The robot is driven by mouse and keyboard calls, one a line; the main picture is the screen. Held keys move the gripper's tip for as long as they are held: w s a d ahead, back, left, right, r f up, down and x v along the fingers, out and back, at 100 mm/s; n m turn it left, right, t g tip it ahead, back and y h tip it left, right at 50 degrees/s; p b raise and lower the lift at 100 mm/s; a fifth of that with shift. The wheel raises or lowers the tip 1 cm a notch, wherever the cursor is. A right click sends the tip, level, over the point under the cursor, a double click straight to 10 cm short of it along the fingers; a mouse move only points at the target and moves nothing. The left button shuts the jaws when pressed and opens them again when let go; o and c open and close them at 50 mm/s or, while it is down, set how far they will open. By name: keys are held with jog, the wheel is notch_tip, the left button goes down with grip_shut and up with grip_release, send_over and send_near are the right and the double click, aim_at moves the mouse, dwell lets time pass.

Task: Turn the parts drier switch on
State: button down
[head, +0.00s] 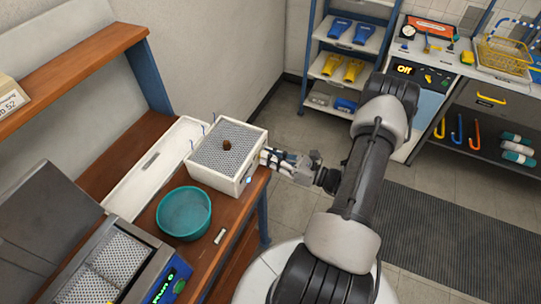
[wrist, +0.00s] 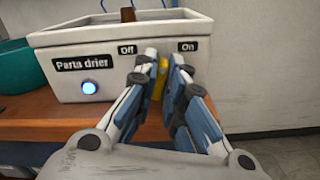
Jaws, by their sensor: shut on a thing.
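The parts drier (head: 198,173) is a white box with a perforated grey top, standing on the wooden bench. In the wrist view its front (wrist: 110,78) carries a "Parts drier" label, an "Off" label at left and an "On" label at right. A yellow switch (wrist: 162,78) shows between these two labels, partly hidden by my fingers. My gripper (wrist: 165,62) is at the drier's front with its fingers closed on the yellow switch. A round indicator (wrist: 90,87) on the front glows bluish white. The head view also shows my gripper (head: 266,157) against the front.
A teal bowl (head: 184,213) stands beside the drier. A white tray (head: 150,170) lies behind it. A machine with a green display (head: 165,285) is at the lower left. A brown knob (head: 227,144) sits on the drier's top. The floor to the right is open.

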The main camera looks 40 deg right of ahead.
jog(key=shift+d+m+p, duration=0.1)
jog(key=shift+m+p, duration=0.4)
jog(key=shift+m, duration=1.8)
jog(key=c, duration=1.7)
grip_release()
jog(key=shift+o, duration=0.2)
jog(key=v, duration=1.2)
jog(key=shift+f, duration=0.1)
